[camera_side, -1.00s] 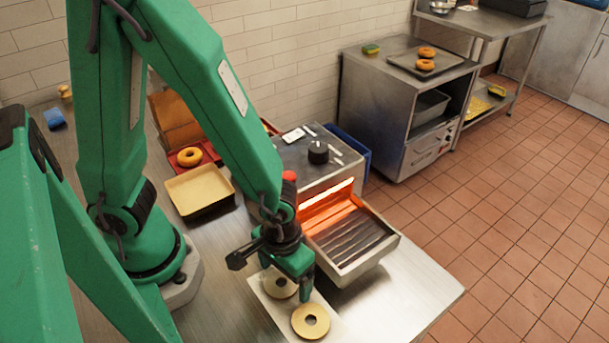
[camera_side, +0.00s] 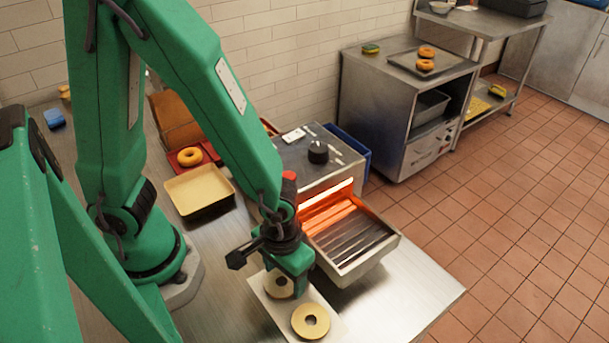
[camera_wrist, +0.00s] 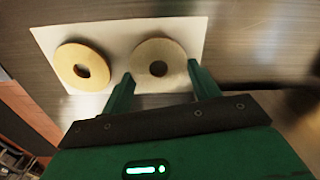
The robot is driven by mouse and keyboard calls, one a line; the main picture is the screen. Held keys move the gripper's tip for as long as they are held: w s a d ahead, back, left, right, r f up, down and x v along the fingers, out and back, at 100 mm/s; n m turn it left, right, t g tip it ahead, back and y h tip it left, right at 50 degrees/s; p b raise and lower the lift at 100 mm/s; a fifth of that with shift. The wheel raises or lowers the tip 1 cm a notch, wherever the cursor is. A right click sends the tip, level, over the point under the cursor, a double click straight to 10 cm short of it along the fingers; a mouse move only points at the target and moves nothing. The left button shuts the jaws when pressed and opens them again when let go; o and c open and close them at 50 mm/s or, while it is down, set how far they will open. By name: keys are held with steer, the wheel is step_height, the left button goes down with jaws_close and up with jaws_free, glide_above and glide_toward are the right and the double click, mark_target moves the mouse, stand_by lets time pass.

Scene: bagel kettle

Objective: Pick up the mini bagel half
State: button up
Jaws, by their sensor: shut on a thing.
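Two pale tan mini bagel halves with round holes are on a white sheet (camera_side: 336,334). My gripper (camera_wrist: 160,75) is shut on one mini bagel half (camera_wrist: 157,58), with a finger on each side of its near edge. In the side view my gripper partly hides that held half (camera_side: 275,287). It looks still at sheet level; I cannot tell if it is clear of the sheet. The other bagel half (camera_side: 310,321) lies flat beside it and shows at left in the wrist view (camera_wrist: 74,75).
A toaster (camera_side: 325,160) with a glowing slot and a sloping metal tray (camera_side: 355,243) stands right behind my gripper. A shallow tan tray (camera_side: 198,190) and an orange bagel (camera_side: 189,157) on a red board are further back. The steel table is bare at front right.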

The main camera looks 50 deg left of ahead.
step_height(320, 180, up, 10)
stand_by(0.8)
steer(key=shift+f, duration=0.1)
steer(key=shift+w, duration=0.1)
stand_by(0.5)
steer(key=w+d+r+n, duration=0.1)
steer(key=w+n, duration=0.3)
steer(key=w+d+r+n, duration=0.1)
steer(key=w+n, duration=0.3)
steer(key=w+d+r+n, duration=0.1)
steer(key=w+r+n, duration=0.1)
steer(key=w+n, duration=0.2)
steer(key=shift+w, duration=0.1)
steer(key=shift+w+r+n, duration=0.2)
steer(key=shift+w+n, duration=0.35)
steer(key=shift+n, duration=0.25)
steer(key=shift+f, duration=0.15)
steer(key=shift+f, duration=2.55)
